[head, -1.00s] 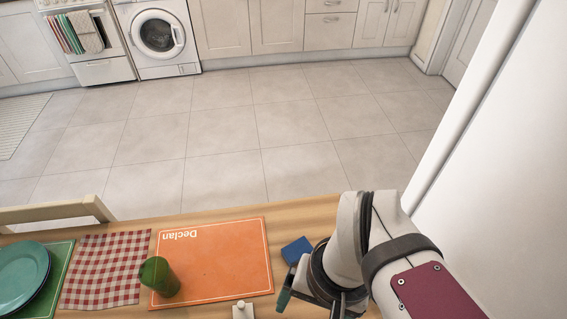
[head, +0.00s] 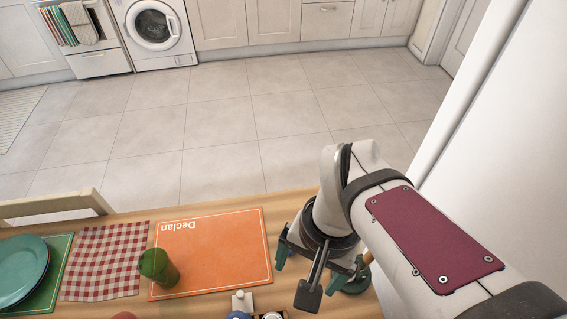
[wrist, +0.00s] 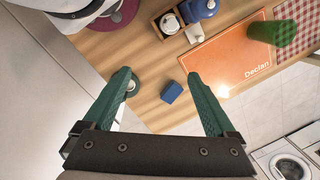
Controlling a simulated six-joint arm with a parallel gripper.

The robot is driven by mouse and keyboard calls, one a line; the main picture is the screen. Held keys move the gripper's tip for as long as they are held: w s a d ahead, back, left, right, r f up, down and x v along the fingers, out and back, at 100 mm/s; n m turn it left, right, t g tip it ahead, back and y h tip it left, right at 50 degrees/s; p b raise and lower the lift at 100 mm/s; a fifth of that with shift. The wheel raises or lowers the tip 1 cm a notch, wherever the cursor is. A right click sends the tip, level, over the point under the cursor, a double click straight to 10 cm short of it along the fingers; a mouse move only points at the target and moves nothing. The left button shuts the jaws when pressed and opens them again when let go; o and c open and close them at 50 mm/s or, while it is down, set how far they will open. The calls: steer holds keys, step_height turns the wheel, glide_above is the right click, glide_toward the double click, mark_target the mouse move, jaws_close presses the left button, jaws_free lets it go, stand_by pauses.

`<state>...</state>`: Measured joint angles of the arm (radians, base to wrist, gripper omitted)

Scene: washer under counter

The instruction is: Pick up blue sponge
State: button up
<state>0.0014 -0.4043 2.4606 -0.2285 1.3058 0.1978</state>
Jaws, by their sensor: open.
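The blue sponge (wrist: 171,92) is a small dark-blue block on the wooden table, beside the orange placemat, in the wrist view. It appears between my two green fingers, nearer the right one, with a gap on both sides, and nothing holds it. In the head view my wrist and gripper hide it. My gripper (wrist: 158,76) is open and empty, pointing down over the table. It also shows in the head view (head: 316,268), right of the placemat. Its exact height above the sponge cannot be told.
The orange placemat (head: 213,255) carries a green cup (head: 159,269). A wooden tray (wrist: 168,22) with small items and a blue pot (wrist: 203,8) stand close by. A green round object (wrist: 133,84) is beside my left finger. Teal plates (head: 22,270) are far left.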

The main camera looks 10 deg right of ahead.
steer(key=w+d+f+m+h, duration=0.1)
steer(key=w+f+m, duration=0.2)
steer(key=w, duration=0.5)
steer(key=w+d+f+m, duration=0.1)
steer(key=w+f+m, duration=0.2)
steer(key=w, duration=0.5)
steer(key=f, duration=1.5)
steer(key=shift+s+d+f, duration=0.1)
steer(key=shift+s+f, duration=0.15)
steer(key=shift+f, duration=0.1)
jaws_close()
step_height(320, 180, up, 10)
